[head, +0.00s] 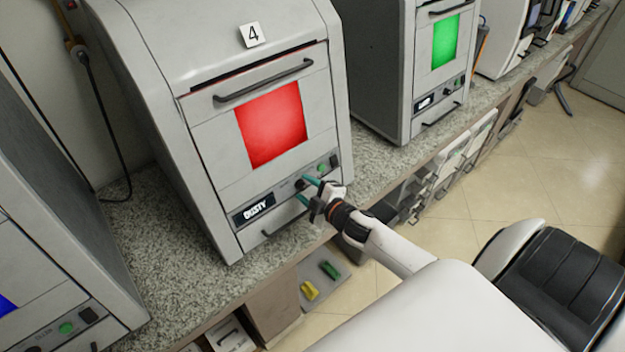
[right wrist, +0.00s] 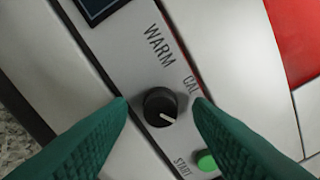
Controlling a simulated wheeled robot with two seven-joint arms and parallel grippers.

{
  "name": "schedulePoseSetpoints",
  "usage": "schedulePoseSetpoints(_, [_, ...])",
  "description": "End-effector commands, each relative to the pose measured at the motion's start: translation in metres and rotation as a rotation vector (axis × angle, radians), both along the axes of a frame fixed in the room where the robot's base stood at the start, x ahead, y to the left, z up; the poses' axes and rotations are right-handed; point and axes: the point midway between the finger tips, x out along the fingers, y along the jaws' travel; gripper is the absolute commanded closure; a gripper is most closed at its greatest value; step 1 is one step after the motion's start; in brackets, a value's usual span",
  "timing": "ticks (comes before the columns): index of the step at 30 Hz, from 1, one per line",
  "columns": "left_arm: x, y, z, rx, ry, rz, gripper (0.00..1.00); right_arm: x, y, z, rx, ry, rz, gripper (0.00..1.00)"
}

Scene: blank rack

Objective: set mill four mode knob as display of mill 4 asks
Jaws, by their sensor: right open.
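Mill 4 (head: 225,120) is a grey cabinet with a number 4 plate (head: 252,35) and a red window (head: 271,124). Its small dark display (head: 254,209) appears to read "DUSTY". The black mode knob (right wrist: 160,106) has a white pointer line aimed to the lower right in the right wrist view. Labels WARM and CAL stand near it; other labels, if any, are hidden. My right gripper (head: 308,190) is open at the panel; in the right wrist view its green fingers (right wrist: 161,104) stand on either side of the knob, with visible gaps. My left gripper is not in view.
A green START button (right wrist: 206,161) sits close to the right finger. A handle (head: 264,82) crosses above the window. Another mill with a green window (head: 446,41) stands to the right, and one with a blue window (head: 6,306) to the left. Speckled counter (head: 165,225) lies between them.

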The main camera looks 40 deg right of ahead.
Motion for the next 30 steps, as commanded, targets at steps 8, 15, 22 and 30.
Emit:
schedulePoseSetpoints(8, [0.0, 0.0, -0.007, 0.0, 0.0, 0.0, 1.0, -0.036, -0.002, 0.005, 0.0, 0.004, 0.001, 0.53])
schedulePoseSetpoints(15, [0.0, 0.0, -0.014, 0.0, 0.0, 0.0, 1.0, -0.082, -0.005, 0.016, 0.001, 0.003, 0.0, 0.53])
schedulePoseSetpoints(22, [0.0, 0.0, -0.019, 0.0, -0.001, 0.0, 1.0, -0.11, -0.007, 0.024, 0.001, 0.002, -0.001, 0.53])
schedulePoseSetpoints(30, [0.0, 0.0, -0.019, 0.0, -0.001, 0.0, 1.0, -0.116, -0.007, 0.027, 0.0, 0.0, -0.001, 0.53])
